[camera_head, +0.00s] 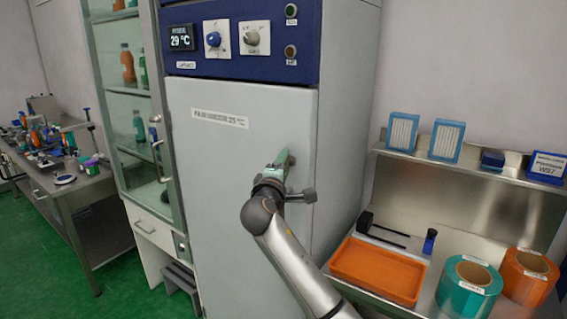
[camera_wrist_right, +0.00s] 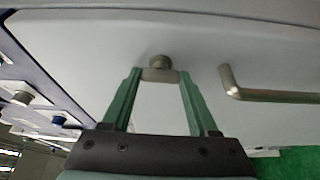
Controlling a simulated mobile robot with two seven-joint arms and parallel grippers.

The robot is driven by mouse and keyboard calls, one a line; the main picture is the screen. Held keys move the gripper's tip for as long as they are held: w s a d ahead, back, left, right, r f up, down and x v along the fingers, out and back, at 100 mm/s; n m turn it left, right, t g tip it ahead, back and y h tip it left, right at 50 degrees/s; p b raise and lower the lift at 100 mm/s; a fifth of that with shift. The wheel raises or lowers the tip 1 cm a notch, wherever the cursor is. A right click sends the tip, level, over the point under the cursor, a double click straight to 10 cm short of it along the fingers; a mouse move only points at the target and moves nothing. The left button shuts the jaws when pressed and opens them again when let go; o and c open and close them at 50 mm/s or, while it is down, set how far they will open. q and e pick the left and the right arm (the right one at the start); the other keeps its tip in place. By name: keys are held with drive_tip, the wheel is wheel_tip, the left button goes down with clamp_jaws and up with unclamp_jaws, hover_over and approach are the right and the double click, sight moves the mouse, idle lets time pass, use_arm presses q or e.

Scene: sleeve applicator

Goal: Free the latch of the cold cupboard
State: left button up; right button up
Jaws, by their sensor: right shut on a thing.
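The cold cupboard is a tall grey cabinet with a closed-looking door (camera_head: 230,170) under a blue control panel. My right gripper (camera_head: 284,160) is at the right side of this door. In the right wrist view, the green fingers of my right gripper (camera_wrist_right: 158,78) are shut on the latch (camera_wrist_right: 160,63), a small metal knob with a short flat bar. In the head view my gripper hides the latch. A bent metal door handle (camera_wrist_right: 232,84) lies beside the gripper in the wrist view, apart from the fingers. My left gripper is not in view.
A glass-fronted cabinet (camera_head: 127,75) with bottles stands to the left. On the right, a steel bench carries an orange tray (camera_head: 378,271), a teal roll (camera_head: 468,286) and an orange roll (camera_head: 528,275). A cluttered table (camera_head: 75,185) is at the far left.

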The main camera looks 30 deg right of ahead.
drive_tip(key=shift+n, duration=0.3)
idle(0.4)
drive_tip(key=o, duration=1.4)
drive_tip(key=b+v, duration=0.2)
drive_tip(key=v, duration=1)
drive_tip(key=shift+s+a+r, duration=0.1)
drive_tip(key=shift+s+a, duration=0.05)
drive_tip(key=shift+s, duration=0.05)
